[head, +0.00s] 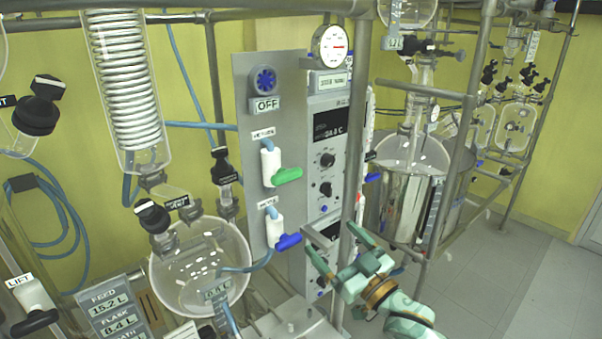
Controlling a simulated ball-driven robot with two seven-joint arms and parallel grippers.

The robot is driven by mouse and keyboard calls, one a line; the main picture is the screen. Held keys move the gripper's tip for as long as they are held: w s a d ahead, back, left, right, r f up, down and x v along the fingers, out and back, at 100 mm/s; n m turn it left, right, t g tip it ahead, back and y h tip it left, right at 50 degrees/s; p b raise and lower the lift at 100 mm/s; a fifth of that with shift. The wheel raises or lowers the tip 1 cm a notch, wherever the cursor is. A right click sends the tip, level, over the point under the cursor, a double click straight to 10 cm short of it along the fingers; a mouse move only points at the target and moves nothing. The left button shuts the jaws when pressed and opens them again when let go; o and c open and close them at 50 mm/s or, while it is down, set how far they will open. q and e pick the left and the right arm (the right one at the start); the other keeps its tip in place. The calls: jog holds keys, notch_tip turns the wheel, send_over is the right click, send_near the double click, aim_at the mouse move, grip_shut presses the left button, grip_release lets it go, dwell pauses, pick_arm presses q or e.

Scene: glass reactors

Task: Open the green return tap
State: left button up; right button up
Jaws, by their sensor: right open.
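The green return tap (287,176) sits on a white valve body with a blue hose, on the grey panel. A small label, apparently reading RETURN, is above it. My left gripper is not in view.
A blue-handled tap (288,242) is below the green one, close to my right gripper. A vertical steel post (348,150) stands right of the panel. A glass flask (200,268) is to the left. A blue knob (263,80) is above an OFF display.

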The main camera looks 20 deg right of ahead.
jog(key=t+y, duration=0.1)
jog(key=y, duration=0.1)
send_near(290, 178)
jog(key=shift+h, duration=0.3)
jog(key=p+x, duration=0.2)
jog(key=x, duration=0.8)
jog(key=shift+a+r, duration=0.15)
jog(key=shift+w+a+r, duration=0.15)
jog(key=shift+w, duration=0.4)
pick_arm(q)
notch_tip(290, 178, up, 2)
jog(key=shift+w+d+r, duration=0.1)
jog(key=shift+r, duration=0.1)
pick_arm(e)
jog(key=c, duration=1)
